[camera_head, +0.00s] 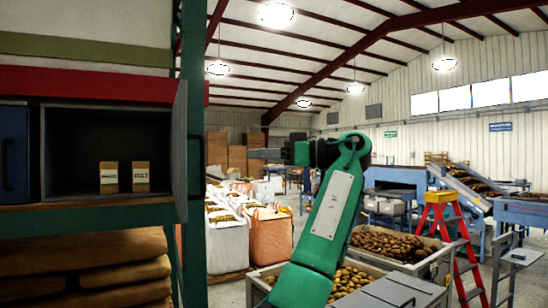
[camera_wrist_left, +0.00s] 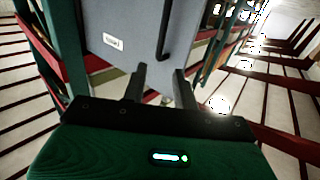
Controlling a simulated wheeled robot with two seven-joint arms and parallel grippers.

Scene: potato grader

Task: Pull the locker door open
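The locker compartment (camera_head: 100,110) at the left stands open. Its grey door (camera_head: 180,140) is swung out from the right side, seen nearly edge-on. My left gripper (camera_head: 250,153) is to the right of the door, apart from it, pointing left. In the left wrist view, its two dark fingers (camera_wrist_left: 158,82) are spread with nothing between them. Beyond them is a grey-blue door face (camera_wrist_left: 125,20) with a white label and a black bar handle (camera_wrist_left: 163,30); the fingertips are below the handle. My right gripper is not in view.
Two small labelled boxes (camera_head: 109,178) (camera_head: 141,176) stand inside the compartment. A closed blue door (camera_head: 14,150) is at far left. Full sacks (camera_head: 80,265) lie below. Potato crates (camera_head: 385,245), a red stepladder (camera_head: 455,240) and conveyors stand to the right.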

